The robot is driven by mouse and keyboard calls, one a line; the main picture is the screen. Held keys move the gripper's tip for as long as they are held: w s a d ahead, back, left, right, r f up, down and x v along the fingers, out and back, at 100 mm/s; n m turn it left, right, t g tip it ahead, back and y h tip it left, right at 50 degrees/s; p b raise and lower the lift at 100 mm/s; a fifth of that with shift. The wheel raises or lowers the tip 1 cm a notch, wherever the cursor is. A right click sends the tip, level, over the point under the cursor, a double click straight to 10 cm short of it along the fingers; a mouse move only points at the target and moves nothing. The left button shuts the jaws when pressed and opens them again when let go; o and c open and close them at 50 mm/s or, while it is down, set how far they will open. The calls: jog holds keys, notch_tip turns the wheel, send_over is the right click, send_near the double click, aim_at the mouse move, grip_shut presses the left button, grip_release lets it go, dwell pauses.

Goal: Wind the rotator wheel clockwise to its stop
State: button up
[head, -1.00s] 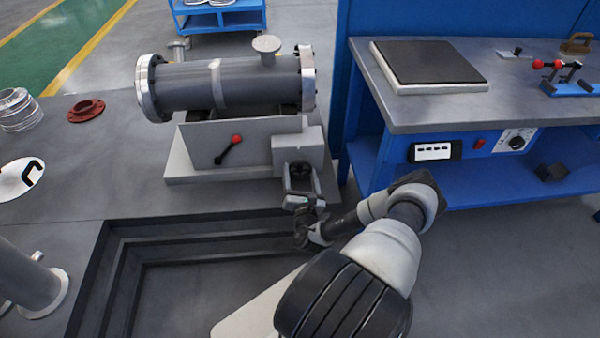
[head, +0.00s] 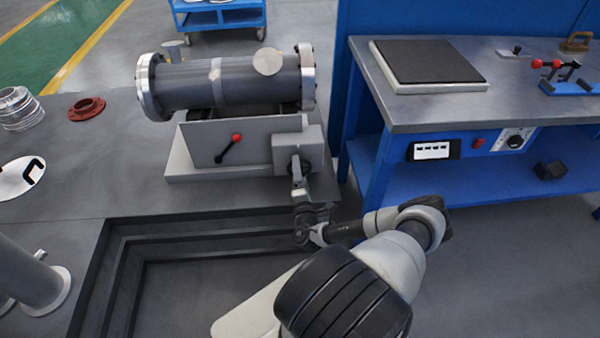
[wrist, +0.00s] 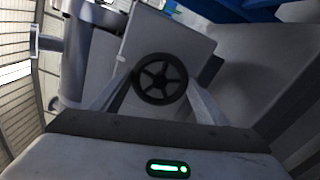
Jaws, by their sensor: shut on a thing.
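The rotator wheel (wrist: 161,79) is a small dark spoked handwheel on the grey gearbox (head: 285,152) at the right end of the stand. In the wrist view it lies between my two fingers. My gripper (head: 297,168) is shut on the wheel, its fingers seen nearly edge-on in the head view, where they partly hide the wheel. The grey flanged shell (head: 185,87) lies horizontally on the stand above. Its short nozzle (head: 268,61) is tilted toward the camera, showing its round face. A red-knobbed lever (head: 229,149) stands on the stand's front.
A blue workbench (head: 440,110) stands to the right, with a dark pad on top. A stepped pit (head: 190,240) lies in the floor before the stand. A red flange (head: 87,109) lies on the floor at left; a grey pipe piece (head: 25,280) stands at lower left.

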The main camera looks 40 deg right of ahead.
jog(key=m+b, duration=0.2)
jog(key=m, duration=0.9)
jog(key=shift+a+f+m, duration=0.1)
jog(key=shift+m, duration=0.3)
dwell(0.3)
jog(key=o, duration=1)
jog(key=shift+o, duration=0.2)
jog(key=p+v, duration=0.2)
jog(key=v, duration=1.5)
jog(key=shift+s, duration=0.25)
